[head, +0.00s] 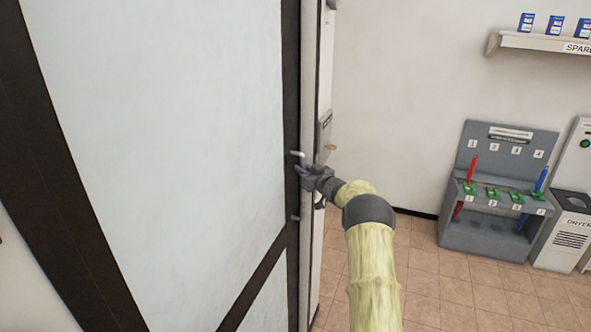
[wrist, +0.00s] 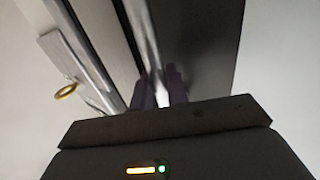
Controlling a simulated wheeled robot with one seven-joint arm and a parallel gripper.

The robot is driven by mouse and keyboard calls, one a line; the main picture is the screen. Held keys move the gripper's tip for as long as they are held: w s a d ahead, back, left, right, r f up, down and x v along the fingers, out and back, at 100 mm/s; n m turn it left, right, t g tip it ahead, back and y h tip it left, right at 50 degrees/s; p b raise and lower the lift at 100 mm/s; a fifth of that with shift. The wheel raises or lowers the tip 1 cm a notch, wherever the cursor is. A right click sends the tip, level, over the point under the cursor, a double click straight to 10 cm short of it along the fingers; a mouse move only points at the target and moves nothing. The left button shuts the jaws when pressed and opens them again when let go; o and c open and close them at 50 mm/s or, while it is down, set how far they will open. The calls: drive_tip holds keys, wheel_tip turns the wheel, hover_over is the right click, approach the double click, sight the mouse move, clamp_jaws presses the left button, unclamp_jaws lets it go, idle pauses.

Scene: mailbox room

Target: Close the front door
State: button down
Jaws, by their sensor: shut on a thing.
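The front door (head: 165,120) fills the left of the head view, with pale panels and a dark frame. A slim metal handle (head: 297,154) stands off the dark upright at its right edge; the handle also shows as a shiny bar in the wrist view (wrist: 143,38). My gripper (head: 302,170) is at this edge, shut on the handle. In the wrist view its dark fingers (wrist: 158,88) sit at either side of the bar. The gripper hides part of the handle. I cannot tell how wide any gap at the door's edge is.
A metal plate with a brass ring (wrist: 68,90) is beside the door edge. A grey numbered rack (head: 495,235) and a dryer (head: 570,235) stand at the right wall under a shelf (head: 540,42). The tiled floor (head: 430,285) between is clear.

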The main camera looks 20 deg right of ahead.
drive_tip(key=shift+r, duration=0.15)
drive_tip(key=c, duration=1.8)
unclamp_jaws()
drive_tip(key=o, duration=0.4)
drive_tip(key=shift+w+d, duration=0.1)
drive_tip(key=shift+w, duration=0.05)
drive_tip(key=shift+c, duration=0.2)
drive_tip(key=shift+d, duration=0.1)
drive_tip(key=b+v, duration=0.5)
drive_tip(key=v, duration=1.2)
drive_tip(key=shift+b, duration=0.3)
